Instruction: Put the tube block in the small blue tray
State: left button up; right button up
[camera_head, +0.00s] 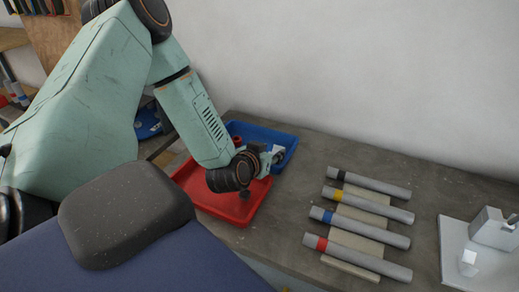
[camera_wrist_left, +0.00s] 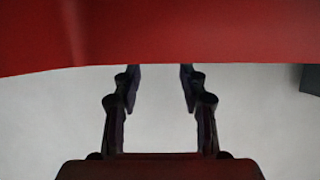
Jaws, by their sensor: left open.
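The blue tray (camera_head: 285,138) lies at the back left of the workbench, behind the red tray (camera_head: 230,205). My left gripper (camera_head: 279,156) is low at the right side of the blue tray, its fingers small and partly hidden by my wrist. A small pale piece shows beside it, but I cannot tell whether it is the tube block. In the left wrist view my left gripper (camera_wrist_left: 160,82) is open, with nothing visible between its fingers. A large red surface (camera_wrist_left: 170,35) fills the top of that view; I cannot tell what it belongs to. My right gripper is out of view.
Several grey tubes with coloured bands, such as the red-banded one (camera_head: 365,260), lie across beige supports right of the trays. A white fixture (camera_head: 494,229) stands on a pale plate at the far right. Bare bench lies between trays and tubes; a wall rises behind.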

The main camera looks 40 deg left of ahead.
pick_arm(q)
jog(key=p+v, duration=0.1)
jog(key=v, duration=0.3)
jog(key=p+v, duration=0.2)
jog(key=v, duration=0.2)
jog(key=shift+s+r, duration=0.1)
jog(key=shift+r, duration=0.25)
jog(key=shift+s+d+p, duration=0.15)
jog(key=shift+s+p, duration=0.2)
jog(key=shift+s+r, duration=0.2)
jog(key=shift+s, duration=0.15)
jog(key=shift+d, duration=0.1)
jog(key=shift+w+f, duration=0.1)
jog(key=shift+f, duration=0.05)
